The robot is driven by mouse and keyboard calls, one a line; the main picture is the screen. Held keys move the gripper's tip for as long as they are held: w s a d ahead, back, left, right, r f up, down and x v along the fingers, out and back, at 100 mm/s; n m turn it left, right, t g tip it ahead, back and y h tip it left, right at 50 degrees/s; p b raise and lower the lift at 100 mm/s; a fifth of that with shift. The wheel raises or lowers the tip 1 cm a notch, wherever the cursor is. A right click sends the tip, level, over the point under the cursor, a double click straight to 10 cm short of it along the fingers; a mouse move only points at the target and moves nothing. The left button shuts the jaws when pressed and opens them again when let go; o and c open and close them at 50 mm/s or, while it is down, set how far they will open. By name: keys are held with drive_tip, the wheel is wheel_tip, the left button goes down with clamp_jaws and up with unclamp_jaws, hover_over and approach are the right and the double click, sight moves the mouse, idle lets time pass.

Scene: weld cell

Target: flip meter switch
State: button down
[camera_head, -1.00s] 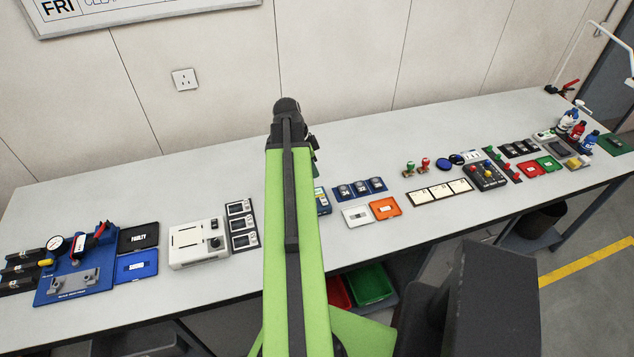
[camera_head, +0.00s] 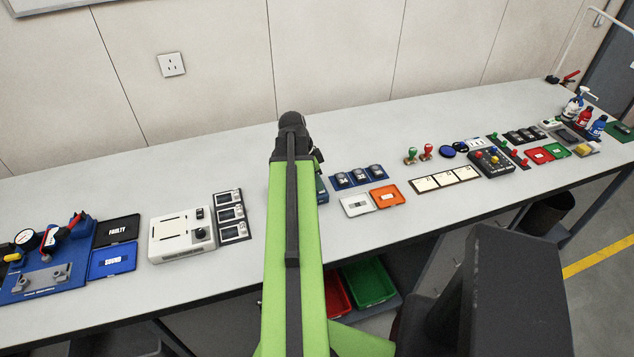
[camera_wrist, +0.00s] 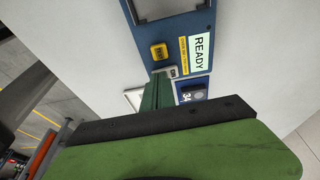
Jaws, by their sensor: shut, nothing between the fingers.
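A blue unit with a READY label (camera_wrist: 200,50) lies on the bench in the wrist view. It has a yellow button (camera_wrist: 158,51) and a small pale grey switch-like part (camera_wrist: 167,72) below it, whose position I cannot tell.
A white box with a knob (camera_head: 181,237) and a row of small displays (camera_head: 231,216) lie left of my arm. White (camera_head: 357,204) and orange (camera_head: 385,196) trays and blue numbered blocks (camera_head: 357,177) lie close on the right. The bench behind is clear.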

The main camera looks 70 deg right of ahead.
drive_tip(key=shift+a+f+b, duration=0.15)
drive_tip(key=shift+f+b, duration=0.2)
drive_tip(key=shift+s+a+f+b, duration=0.25)
drive_tip(key=shift+s+a+b, duration=0.05)
drive_tip(key=shift+a+b, duration=0.15)
drive_tip(key=shift+s+a+r, duration=0.15)
drive_tip(key=shift+a, duration=0.1)
drive_tip(key=shift+w+d, duration=0.55)
drive_tip(key=shift+d, duration=0.1)
